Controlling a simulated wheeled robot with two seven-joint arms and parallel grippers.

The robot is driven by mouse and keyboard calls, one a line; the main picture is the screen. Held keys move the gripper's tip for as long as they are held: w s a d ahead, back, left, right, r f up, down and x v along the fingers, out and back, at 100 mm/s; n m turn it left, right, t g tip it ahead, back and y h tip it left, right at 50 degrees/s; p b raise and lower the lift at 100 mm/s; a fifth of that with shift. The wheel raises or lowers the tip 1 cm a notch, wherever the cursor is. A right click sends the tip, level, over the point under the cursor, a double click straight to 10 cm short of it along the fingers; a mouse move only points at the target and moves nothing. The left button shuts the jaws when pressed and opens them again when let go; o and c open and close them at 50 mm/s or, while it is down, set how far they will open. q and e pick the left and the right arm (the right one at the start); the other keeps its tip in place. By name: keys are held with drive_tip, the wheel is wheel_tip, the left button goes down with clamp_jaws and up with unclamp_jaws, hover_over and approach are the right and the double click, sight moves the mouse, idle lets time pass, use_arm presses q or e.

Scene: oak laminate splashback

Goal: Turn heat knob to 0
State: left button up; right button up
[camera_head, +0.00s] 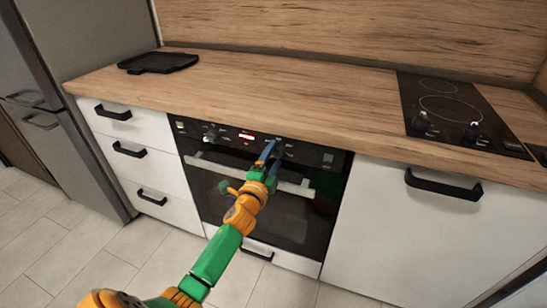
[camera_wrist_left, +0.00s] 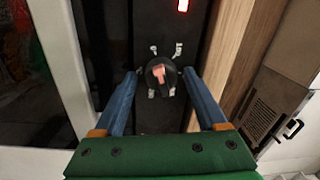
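The oven control panel (camera_head: 188,127) runs along the top of the oven front, under the worktop. A dark round knob with a pinkish-red pointer (camera_wrist_left: 160,75) sits on it, with pale marks around it. In the head view my fingers partly hide this knob. My left gripper (camera_head: 271,151), with blue fingers, is at the panel's right part. In the left wrist view its fingers (camera_wrist_left: 160,80) are apart, one on each side of the knob, with small gaps showing. Whether either tip touches is hard to tell. A second knob (camera_head: 210,136) is farther left. My right gripper is out of view.
A lit red display (camera_head: 246,136) lies between the knobs. The oven handle (camera_head: 212,165) runs below the panel, close under my left gripper. The wooden worktop (camera_head: 300,92) holds a black tray (camera_head: 158,62) and a hob (camera_head: 450,104). A drawer handle (camera_head: 443,186) sticks out at right.

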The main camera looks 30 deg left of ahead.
use_arm(q)
drive_tip(key=v, duration=0.7)
idle(0.5)
